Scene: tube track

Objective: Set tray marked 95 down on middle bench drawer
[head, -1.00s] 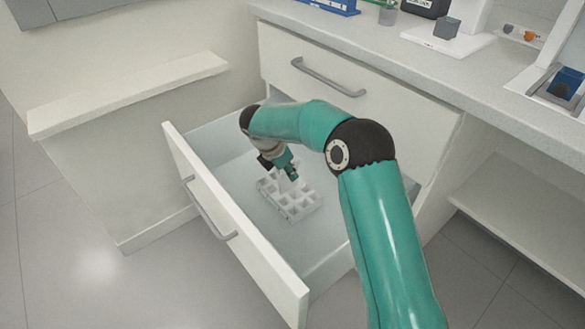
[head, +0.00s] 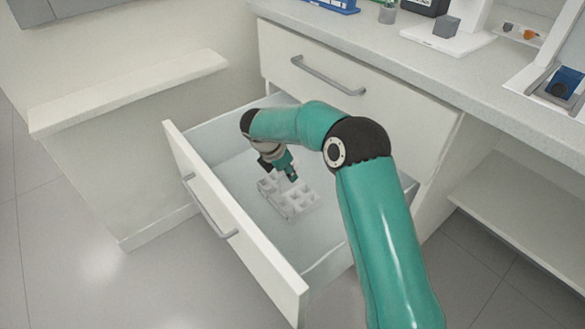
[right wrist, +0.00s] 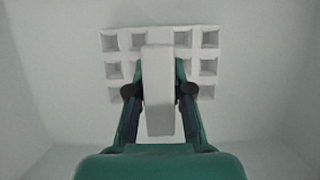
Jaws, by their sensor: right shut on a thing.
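The white tray (head: 300,203) with several square compartments is inside the open bench drawer (head: 262,262). I cannot tell whether it rests on the drawer floor or hangs just above it. No marking is readable. My right gripper (head: 291,176) reaches down into the drawer and is shut on the tray's upright handle. In the right wrist view, the handle (right wrist: 158,92) stands between the fingers, and the tray's compartments (right wrist: 208,68) show on both sides. The handle and gripper hide the tray's middle. My left gripper is not in view.
A shut drawer (head: 400,98) with a grey handle lies above the open one. The benchtop (head: 330,22) holds equipment at the back right. A pale ledge (head: 130,93) stands left of the open drawer. The drawer floor around the tray is clear.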

